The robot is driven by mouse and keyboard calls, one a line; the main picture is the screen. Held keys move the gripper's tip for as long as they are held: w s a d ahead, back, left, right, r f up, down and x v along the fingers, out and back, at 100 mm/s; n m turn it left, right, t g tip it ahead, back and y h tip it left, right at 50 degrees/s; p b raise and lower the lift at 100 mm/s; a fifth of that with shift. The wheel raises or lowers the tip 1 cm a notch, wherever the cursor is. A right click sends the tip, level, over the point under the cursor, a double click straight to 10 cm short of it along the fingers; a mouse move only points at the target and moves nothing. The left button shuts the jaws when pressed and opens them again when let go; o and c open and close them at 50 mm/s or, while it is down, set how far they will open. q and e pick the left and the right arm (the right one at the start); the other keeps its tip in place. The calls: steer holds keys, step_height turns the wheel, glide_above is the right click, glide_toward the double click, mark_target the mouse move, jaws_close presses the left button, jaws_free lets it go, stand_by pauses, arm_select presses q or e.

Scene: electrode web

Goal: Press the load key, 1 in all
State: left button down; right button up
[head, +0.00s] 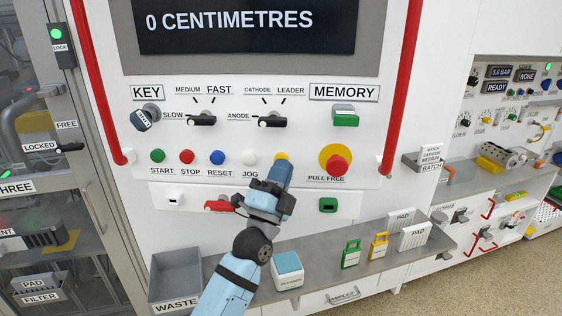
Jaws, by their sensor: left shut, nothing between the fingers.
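A yellow button (281,156) sits at the right end of the row of round keys on the white panel. Its label is hidden behind my gripper; no label reading LOAD shows. My left gripper (281,166) is shut and empty, its fingertips over the lower part of the yellow button. I cannot tell whether they touch it. My right gripper is not in view.
The white JOG key (249,158) is just left of the fingertips, and the red PULL FREE knob (337,165) on its yellow disc is to the right. Red rails (402,90) flank the panel. A grey shelf (325,276) holds pads and padlocks below. The display (246,24) reads 0 CENTIMETRES.

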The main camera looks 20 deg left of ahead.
arm_select(q)
steer(key=shift+w+a, duration=0.1)
steer(key=shift+w, duration=0.1)
steer(key=shift+s, duration=0.15)
stand_by(0.4)
steer(key=shift+s+d+p, duration=0.25)
steer(key=shift+s+p, duration=0.15)
steer(key=shift+s, duration=0.3)
steer(key=shift+s, duration=0.1)
steer(key=s+p, duration=0.1)
steer(key=s, duration=0.1)
steer(key=s+d, duration=0.1)
steer(key=s, duration=0.1)
steer(key=shift+s+p, duration=0.35)
steer(key=shift+h, duration=0.3)
